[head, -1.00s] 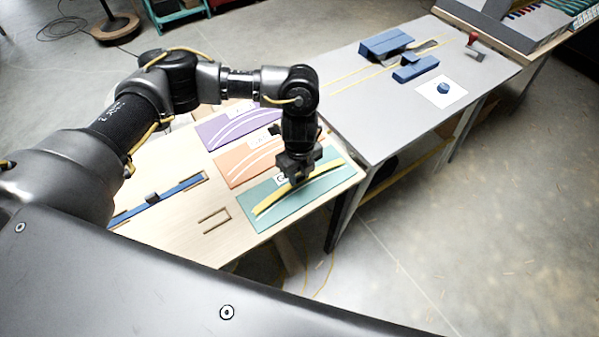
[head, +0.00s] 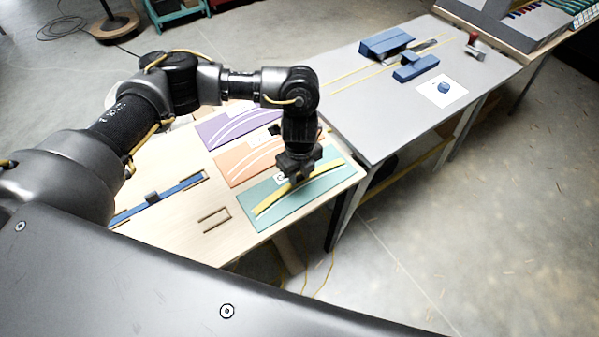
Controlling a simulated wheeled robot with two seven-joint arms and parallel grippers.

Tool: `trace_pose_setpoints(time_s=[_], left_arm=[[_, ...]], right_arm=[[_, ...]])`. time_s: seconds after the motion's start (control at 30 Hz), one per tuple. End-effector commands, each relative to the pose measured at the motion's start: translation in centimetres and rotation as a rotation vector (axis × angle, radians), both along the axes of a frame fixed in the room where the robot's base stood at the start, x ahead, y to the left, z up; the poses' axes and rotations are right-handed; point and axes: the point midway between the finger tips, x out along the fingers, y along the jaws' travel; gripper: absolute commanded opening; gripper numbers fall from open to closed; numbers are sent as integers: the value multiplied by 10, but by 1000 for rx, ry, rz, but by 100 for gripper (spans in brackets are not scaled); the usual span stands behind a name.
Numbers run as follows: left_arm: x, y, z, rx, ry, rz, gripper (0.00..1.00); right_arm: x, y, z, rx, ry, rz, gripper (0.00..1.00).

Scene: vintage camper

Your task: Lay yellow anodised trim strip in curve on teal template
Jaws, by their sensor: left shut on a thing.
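The teal template (head: 300,205) lies at the front right corner of the light wooden table. The yellow trim strip (head: 274,201) lies over it lengthwise, from its lower left toward its upper right, with a slight bend. My left gripper (head: 298,182) points down over the strip and is shut on it near its middle. The fingers hide part of the strip and of the template's markings. I cannot tell whether the strip touches the template along its whole length. My right gripper is not in view.
An orange template (head: 234,168) and a purple template (head: 212,132) with white curves lie behind the teal one. A blue bar (head: 160,200) lies at the left.

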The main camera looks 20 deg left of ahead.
Motion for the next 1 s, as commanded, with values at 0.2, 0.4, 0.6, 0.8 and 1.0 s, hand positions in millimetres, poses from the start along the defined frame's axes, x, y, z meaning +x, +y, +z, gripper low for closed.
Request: trace_pose_setpoints(time_s=[0.2,0.4,0.6,0.8,1.0], left_arm=[[0,0,-4,0,0,0,5],[0,0,-7,0,0,0,5],[0,0,-10,0,0,0,5],[0,0,-9,0,0,0,5],[0,0,-9,0,0,0,57]], right_arm=[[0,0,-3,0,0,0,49],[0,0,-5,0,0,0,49],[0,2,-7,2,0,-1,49],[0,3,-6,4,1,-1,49],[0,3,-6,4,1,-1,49]])
